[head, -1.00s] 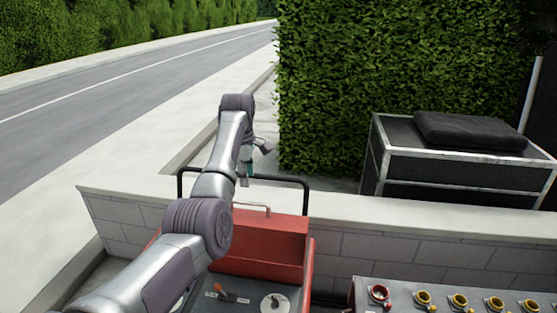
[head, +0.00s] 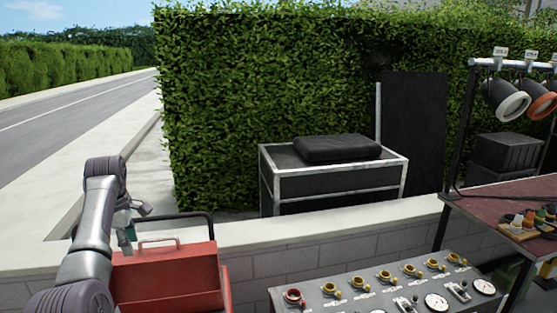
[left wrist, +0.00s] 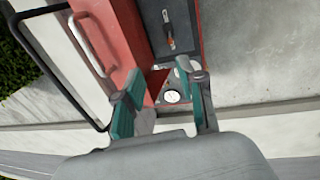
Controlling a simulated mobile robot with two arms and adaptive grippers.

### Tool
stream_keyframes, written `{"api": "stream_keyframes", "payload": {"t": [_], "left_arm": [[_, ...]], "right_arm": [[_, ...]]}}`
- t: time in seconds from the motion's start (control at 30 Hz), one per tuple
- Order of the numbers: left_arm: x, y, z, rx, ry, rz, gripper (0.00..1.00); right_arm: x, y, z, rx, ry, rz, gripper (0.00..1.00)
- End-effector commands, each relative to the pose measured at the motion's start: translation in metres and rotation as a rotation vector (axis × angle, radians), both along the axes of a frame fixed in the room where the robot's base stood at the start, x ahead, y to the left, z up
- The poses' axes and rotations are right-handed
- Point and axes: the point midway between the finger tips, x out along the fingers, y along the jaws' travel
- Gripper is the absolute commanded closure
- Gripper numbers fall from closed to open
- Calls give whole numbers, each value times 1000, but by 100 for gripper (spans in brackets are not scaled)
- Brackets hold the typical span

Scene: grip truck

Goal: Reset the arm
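My left arm comes in from the lower left in the head view, and its gripper (head: 130,222) hangs beyond the red box near the low wall. In the left wrist view my left gripper (left wrist: 160,95) has its two teal-lined fingers spread apart with nothing between them. Behind the fingers are the red box (left wrist: 127,38) and a dark panel (left wrist: 185,12) with an orange-tipped lever and a round gauge. The red box also shows in the head view (head: 165,275). My right gripper is not in either view.
A grey control panel (head: 345,295) with yellow-ringed knobs, one red-ringed knob and gauges stands at the lower right. A low block wall (head: 330,245) runs behind it. A black case (head: 330,185) stands before the hedge. Lamps (head: 510,100) hang above a reddish table (head: 490,200) at right.

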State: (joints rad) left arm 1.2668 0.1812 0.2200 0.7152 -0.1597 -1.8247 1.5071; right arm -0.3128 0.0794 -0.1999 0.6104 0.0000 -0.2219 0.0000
Motion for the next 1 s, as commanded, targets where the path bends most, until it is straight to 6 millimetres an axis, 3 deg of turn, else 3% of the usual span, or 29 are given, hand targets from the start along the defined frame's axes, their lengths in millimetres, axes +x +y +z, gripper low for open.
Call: {"api": "stream_keyframes", "payload": {"t": [0.03, 0.13, 0.33, 0.57, 0.77, 0.87, 1.0], "left_arm": [[0, 0, 0, 0, 0, 0, 61], [0, 0, -17, 14, 7, -26, 61], [0, -1, -48, 41, 14, -85, 61], [-5, -3, -110, 86, 34, -193, 61], [-19, -7, -190, 143, 60, -349, 61], [-37, -11, -250, 176, 83, -469, 61], [-79, -21, -348, 224, 115, -685, 61]], "right_arm": [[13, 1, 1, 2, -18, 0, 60], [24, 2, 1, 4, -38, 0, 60], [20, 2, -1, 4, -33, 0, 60], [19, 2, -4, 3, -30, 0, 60], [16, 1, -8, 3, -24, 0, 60], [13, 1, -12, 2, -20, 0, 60], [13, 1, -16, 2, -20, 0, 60]]}}
